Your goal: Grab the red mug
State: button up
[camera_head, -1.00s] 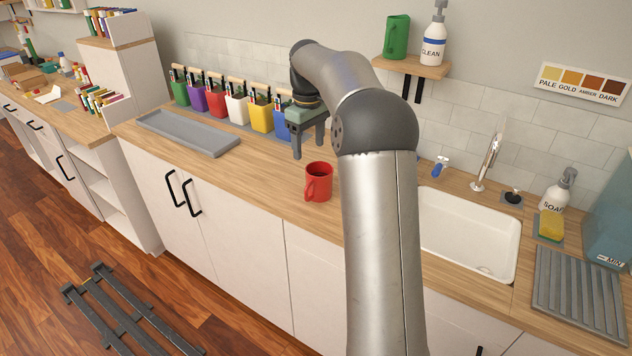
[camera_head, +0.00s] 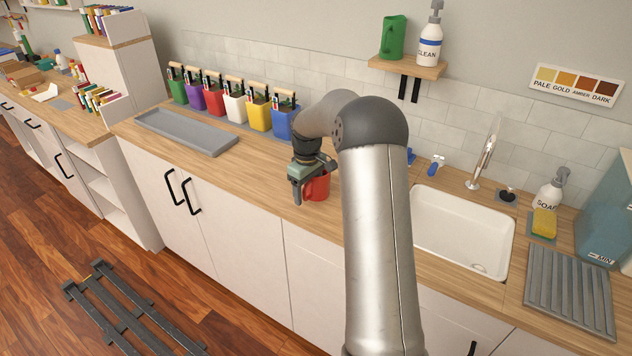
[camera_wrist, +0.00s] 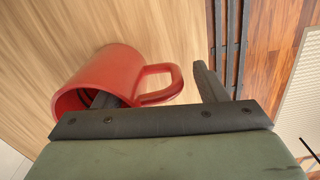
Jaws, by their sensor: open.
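The red mug (camera_head: 319,188) stands on the wooden counter left of the sink, partly hidden by my gripper (camera_head: 303,184) in the head view. In the wrist view the red mug (camera_wrist: 112,72) shows its mouth toward the camera and its handle to the right. My gripper (camera_wrist: 155,85) is open. One finger appears to reach into the mug's mouth; the other is outside, beyond the handle. The handle lies between the fingers. I cannot tell whether either finger touches the mug.
The white sink (camera_head: 462,232) is at the right. Bare counter (camera_head: 250,172) lies left of the mug.

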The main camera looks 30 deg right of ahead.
jog(key=shift+f, duration=0.7)
jog(key=c, duration=1.3)
jog(key=shift+r, duration=0.1)
